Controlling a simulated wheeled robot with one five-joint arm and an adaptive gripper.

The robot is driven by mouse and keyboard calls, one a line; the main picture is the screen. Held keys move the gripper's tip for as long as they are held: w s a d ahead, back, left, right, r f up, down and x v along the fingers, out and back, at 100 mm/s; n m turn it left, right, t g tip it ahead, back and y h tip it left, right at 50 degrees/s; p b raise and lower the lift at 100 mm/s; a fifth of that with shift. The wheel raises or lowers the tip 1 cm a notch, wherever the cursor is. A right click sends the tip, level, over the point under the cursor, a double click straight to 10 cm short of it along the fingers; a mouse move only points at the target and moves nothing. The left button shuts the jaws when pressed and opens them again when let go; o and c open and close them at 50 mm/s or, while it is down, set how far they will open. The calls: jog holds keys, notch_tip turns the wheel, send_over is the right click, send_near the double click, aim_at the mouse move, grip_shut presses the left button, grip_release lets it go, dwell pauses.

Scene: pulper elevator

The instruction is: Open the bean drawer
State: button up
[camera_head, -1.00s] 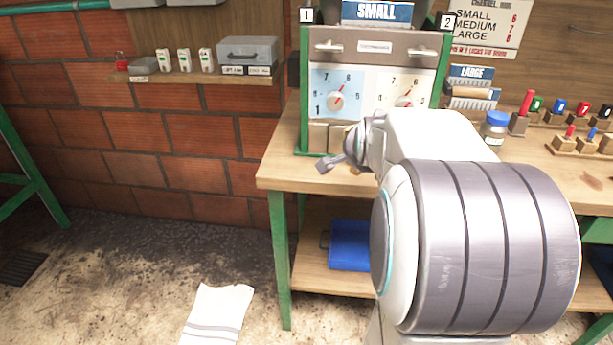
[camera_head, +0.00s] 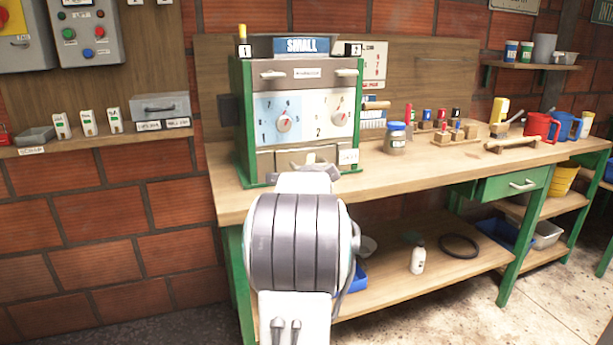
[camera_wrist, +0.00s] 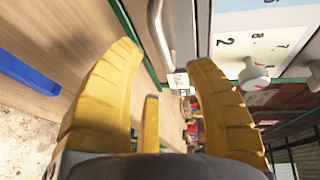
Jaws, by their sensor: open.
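The grey and green machine (camera_head: 297,73) stands on the bench under a SMALL sign. Its lower front has drawer fronts (camera_head: 282,160) below two dials; the right one carries a small white label (camera_head: 348,157). I cannot read which is the bean drawer. My gripper (camera_head: 312,160) is in front of these lower fronts, partly hidden by my arm. In the wrist view my gripper (camera_wrist: 162,60) is open, its yellow fingers apart with nothing between them. A metal bar handle (camera_wrist: 160,32) on a pale front lies just beyond the fingertips, apart from them.
Above the dials are two more bar handles (camera_head: 273,75). A blue-lidded jar (camera_head: 395,138) and several coloured-knob blocks stand to the right on the bench (camera_head: 430,170). A green drawer (camera_head: 512,186) sits under the bench top at right. The wooden shelf with a box (camera_head: 160,107) is at left.

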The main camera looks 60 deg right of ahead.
aim_at(301, 156)
jog(key=b+x, duration=0.1)
jog(key=x, duration=0.2)
jog(key=shift+w+d+f, duration=0.2)
jog(key=shift+d+f, duration=0.05)
jog(key=shift+d, duration=0.05)
jog(key=shift+x, duration=1.2)
jog(key=shift+r, duration=0.1)
grip_shut()
